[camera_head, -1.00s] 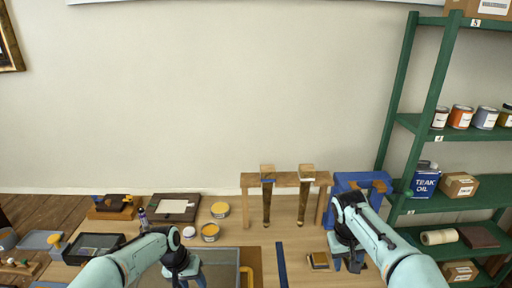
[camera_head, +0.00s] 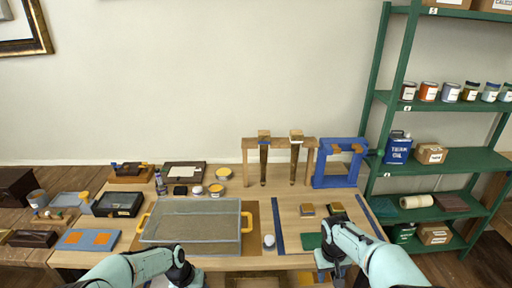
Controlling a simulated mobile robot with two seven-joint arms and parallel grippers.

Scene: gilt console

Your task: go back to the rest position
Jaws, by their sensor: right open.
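My right gripper (camera_head: 329,270) is at the front right of the bench, low in the head view, near a green pad (camera_head: 312,241). It is open, with nothing seen between its fingers. My left arm (camera_head: 136,268) comes in from the lower left, in front of the large grey tray with yellow handles (camera_head: 190,241). Its gripper's fingertips are out of sight at the bottom edge, so its jaws cannot be judged.
A wooden rack (camera_head: 280,144) with two hanging gilt legs and a blue frame (camera_head: 341,150) stand at the back. Small blocks (camera_head: 307,210) and a white-topped jar (camera_head: 269,241) lie mid-bench. A green shelf unit (camera_head: 450,161) stands at right.

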